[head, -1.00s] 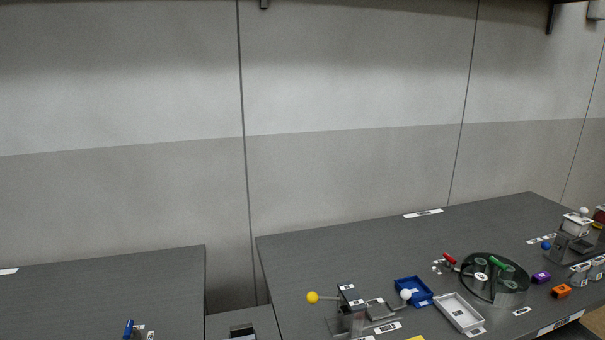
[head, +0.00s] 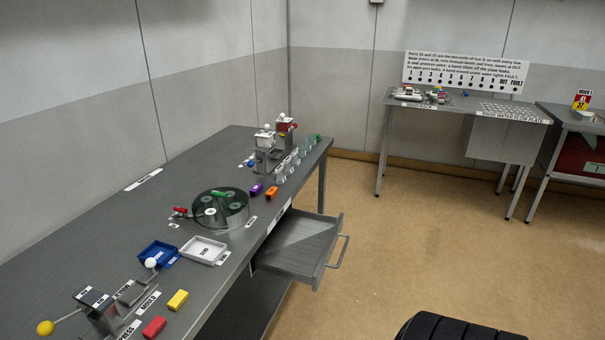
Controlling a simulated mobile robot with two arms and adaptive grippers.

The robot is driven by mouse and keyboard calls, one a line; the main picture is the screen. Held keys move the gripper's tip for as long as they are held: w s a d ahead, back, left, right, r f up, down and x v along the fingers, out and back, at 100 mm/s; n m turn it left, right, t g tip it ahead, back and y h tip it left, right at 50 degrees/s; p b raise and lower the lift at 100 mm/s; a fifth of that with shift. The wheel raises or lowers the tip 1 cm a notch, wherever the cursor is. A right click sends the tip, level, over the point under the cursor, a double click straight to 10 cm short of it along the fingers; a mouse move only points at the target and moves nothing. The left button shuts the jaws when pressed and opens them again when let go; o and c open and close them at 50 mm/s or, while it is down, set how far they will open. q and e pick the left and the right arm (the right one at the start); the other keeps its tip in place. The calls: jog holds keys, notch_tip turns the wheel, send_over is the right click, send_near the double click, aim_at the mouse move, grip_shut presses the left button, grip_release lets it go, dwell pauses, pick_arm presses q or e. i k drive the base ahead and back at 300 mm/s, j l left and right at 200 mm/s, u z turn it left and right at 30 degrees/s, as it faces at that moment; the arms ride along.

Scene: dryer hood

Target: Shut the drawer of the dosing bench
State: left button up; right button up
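The dosing bench (head: 150,210) is a long dark grey table on the left of the head view. Its grey metal drawer (head: 300,245) is pulled out from the front side and stands open, with a bar handle (head: 336,262) on its outer face. The part of the drawer that shows looks empty. Neither of my grippers shows in the head view.
On the bench stand a round glass turntable (head: 220,208), a blue tray (head: 158,254), a white tray (head: 204,250), a lever press (head: 100,308) and coloured blocks. Brown floor (head: 400,230) is open beyond the drawer. A black ribbed object (head: 455,328) is at the bottom edge.

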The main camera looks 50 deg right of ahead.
aim_at(300, 247)
jog(key=z, duration=1.9)
